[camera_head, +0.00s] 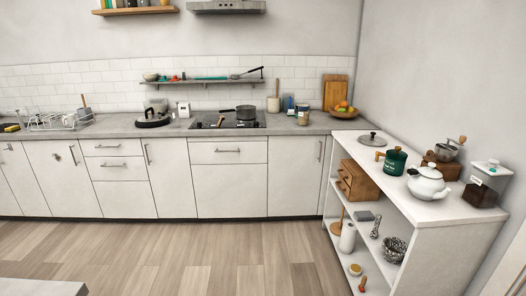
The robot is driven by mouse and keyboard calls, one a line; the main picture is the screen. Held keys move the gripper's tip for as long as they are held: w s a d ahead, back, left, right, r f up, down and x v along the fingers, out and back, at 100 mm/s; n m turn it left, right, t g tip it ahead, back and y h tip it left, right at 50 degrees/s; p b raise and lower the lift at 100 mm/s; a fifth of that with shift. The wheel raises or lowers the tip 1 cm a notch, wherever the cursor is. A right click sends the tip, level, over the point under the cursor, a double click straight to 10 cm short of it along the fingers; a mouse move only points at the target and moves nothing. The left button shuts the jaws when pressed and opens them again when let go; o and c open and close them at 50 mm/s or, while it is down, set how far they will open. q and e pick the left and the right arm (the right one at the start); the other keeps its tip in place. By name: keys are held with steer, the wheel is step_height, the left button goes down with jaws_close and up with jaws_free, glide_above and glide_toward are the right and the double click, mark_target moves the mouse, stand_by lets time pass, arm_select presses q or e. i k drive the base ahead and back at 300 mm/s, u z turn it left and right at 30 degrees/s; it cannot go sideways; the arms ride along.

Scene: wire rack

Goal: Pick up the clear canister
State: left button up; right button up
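A clear-walled container (487,183) with a pale lid and dark brown contents or base stands at the right end of the white shelf unit's top. It looks like the clear canister, but its details are too small to be sure. It stands upright, to the right of a white teapot (427,183). Neither of my grippers is in view.
A coffee grinder (447,151), a wooden box and a green canister (395,161) also stand on the white shelf unit (440,213). A wire dish rack (62,121) stands on the far left counter. A grey surface edge (40,288) shows lower left. The wooden floor between is clear.

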mark_target(304, 108)
steer(key=i, duration=3.15)
steer(key=z, duration=1.75)
